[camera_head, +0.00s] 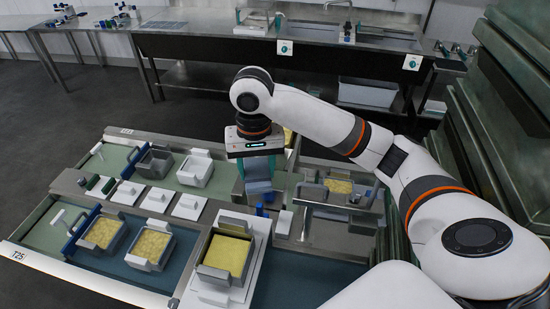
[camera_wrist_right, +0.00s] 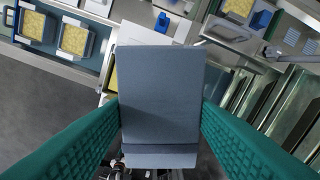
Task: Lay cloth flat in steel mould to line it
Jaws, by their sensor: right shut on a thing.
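My right gripper (camera_head: 260,185) hangs over the middle of the work table. In the right wrist view its two green fingers (camera_wrist_right: 160,115) are shut on a flat, grey-blue folded piece, which looks like the cloth (camera_wrist_right: 160,90). The cloth (camera_head: 260,168) also shows below the wrist in the head view, held above the table. A grey open mould (camera_head: 157,160) with a dark, empty-looking inside stands left of the gripper. A lighter grey mould (camera_head: 196,172) stands beside it, nearer the gripper. I cannot tell which is the steel mould. My left gripper is not in view.
Two moulds of yellow curd (camera_head: 102,233) (camera_head: 152,247) stand at front left. A larger yellow-filled mould (camera_head: 227,254) sits on a white board at front centre. A steel tray (camera_head: 340,187) stands right of the gripper. White blocks (camera_head: 157,199) lie between the rows.

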